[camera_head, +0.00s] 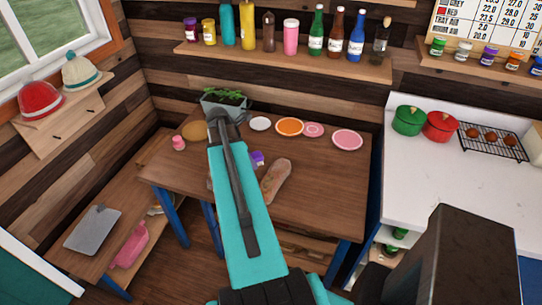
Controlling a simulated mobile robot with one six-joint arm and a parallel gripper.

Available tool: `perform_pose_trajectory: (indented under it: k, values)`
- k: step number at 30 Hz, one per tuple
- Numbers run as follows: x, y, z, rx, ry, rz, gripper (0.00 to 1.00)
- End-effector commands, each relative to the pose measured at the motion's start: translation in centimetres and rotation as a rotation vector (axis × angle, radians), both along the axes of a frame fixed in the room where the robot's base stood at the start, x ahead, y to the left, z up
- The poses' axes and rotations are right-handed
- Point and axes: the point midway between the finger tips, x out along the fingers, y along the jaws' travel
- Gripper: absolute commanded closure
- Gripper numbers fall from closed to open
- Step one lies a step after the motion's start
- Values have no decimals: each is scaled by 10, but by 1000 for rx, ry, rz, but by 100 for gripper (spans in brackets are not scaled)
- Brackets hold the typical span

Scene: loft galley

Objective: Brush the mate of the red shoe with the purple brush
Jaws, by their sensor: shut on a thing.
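No red shoe and no mate of it can be made out in the head view. A small purple thing (258,158) shows just right of my teal arm, over the wooden table (320,200). The arm hides part of it, and I cannot tell whether it is the purple brush. My arm runs up across the middle of the picture and hides part of the table.
A brown, loaf-like thing (275,180) lies on the table. A potted plant (228,105) and several plates stand along its back. The white counter (440,187) on the right bears a green pot (408,122), a red pot (440,127) and a rack. The table's right part is clear.

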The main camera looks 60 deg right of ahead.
Motion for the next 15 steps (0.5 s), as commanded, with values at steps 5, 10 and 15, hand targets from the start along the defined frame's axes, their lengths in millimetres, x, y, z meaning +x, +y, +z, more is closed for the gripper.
perform_pose_trajectory:
  k: [5, 10, 15]
  values:
    - [-44, -23, 4, 0, 0, 0, 81]
    - [-67, -36, 3, 0, 0, 5, 81]
    - [-75, -40, 2, 0, 0, 8, 81]
